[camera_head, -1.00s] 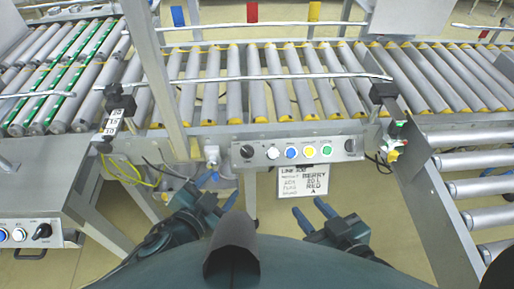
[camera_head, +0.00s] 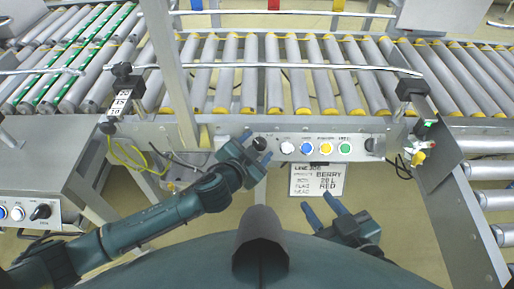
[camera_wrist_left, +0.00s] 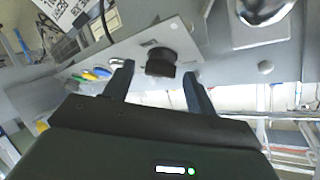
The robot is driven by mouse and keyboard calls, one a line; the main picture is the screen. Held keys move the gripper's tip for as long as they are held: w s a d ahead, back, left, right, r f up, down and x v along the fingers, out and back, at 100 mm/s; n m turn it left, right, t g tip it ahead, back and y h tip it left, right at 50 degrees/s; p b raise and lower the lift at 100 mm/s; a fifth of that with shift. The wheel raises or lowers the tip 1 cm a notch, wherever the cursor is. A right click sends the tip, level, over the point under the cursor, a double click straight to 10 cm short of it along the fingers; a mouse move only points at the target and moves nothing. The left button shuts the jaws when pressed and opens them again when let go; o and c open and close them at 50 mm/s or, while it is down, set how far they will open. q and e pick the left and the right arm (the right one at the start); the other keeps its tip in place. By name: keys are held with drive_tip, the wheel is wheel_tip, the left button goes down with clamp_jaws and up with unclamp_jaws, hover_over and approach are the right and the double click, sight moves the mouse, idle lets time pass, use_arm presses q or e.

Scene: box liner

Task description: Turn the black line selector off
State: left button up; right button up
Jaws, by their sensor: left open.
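The black selector knob (camera_head: 260,143) sits at the left end of the grey control panel (camera_head: 315,149). It also shows in the left wrist view (camera_wrist_left: 160,62). My left gripper (camera_head: 256,146) is at the knob; in the wrist view its two fingers (camera_wrist_left: 159,76) are open, one on each side of the knob. Whether they touch it cannot be told. My right gripper (camera_head: 319,205) is open and empty, below the panel near the hanging sign.
White, blue, yellow and green buttons (camera_head: 325,148) line the panel, with another black knob (camera_head: 375,145) at its right end. A sign (camera_head: 316,179) hangs below. A second panel (camera_head: 25,211) with a black knob is at far left. Roller conveyors (camera_head: 235,90) lie behind.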

use_arm(q)
drive_tip(key=shift+w+d+f, duration=0.1)
drive_tip(key=shift+w+d, duration=0.05)
drive_tip(key=shift+w, duration=0.15)
drive_tip(key=shift+c, duration=0.4)
drive_tip(key=c, duration=0.9)
